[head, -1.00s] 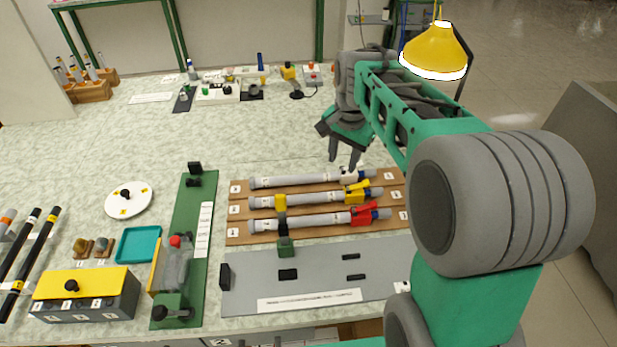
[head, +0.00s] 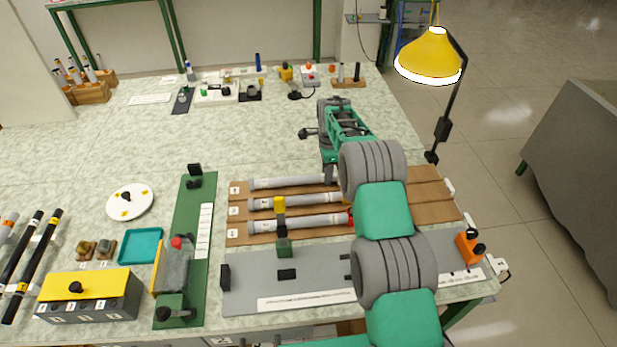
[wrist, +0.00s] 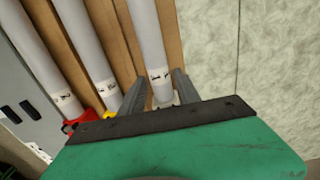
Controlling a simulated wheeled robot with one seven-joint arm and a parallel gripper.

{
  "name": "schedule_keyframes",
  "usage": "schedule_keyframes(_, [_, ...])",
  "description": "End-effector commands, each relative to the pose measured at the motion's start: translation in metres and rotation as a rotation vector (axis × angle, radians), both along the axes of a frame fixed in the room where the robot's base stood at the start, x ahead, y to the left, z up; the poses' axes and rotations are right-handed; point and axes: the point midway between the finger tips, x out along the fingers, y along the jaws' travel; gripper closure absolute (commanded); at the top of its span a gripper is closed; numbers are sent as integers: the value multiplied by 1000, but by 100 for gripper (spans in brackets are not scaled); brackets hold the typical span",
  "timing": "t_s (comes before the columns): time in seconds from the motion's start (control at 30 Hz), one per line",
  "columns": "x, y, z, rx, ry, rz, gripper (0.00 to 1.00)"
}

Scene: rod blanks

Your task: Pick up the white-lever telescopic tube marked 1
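The white-lever tube (head: 285,183) is the grey tube in the back row of the brown rack; its right end and lever are hidden behind my arm in the head view. In the wrist view this tube (wrist: 148,45) runs between the two fingers of my gripper (wrist: 159,77). The fingers are apart, one on each side of the tube near its printed band, with small gaps visible. Whether they reach below the tube's top cannot be told. In the head view my gripper (head: 329,174) is over the right half of the tube, partly hidden by the arm.
The yellow-lever tube (head: 310,200) and red-lever tube (head: 310,221) lie parallel in front, the yellow one close beside a finger. The rack (head: 430,196) is bare at right. A yellow lamp (head: 430,58) stands behind right.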

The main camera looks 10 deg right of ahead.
Motion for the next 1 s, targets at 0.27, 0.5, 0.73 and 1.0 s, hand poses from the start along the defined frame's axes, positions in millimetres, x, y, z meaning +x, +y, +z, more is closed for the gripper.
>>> schedule_keyframes(0.27, [0,0,-11,0,-2,1,61])
schedule_keyframes(0.5, [0,0,-10,0,-2,2,79])
schedule_keyframes(0.73, [0,0,-9,0,-3,2,94])
schedule_keyframes(1.0, [1,0,-5,0,-4,2,94])
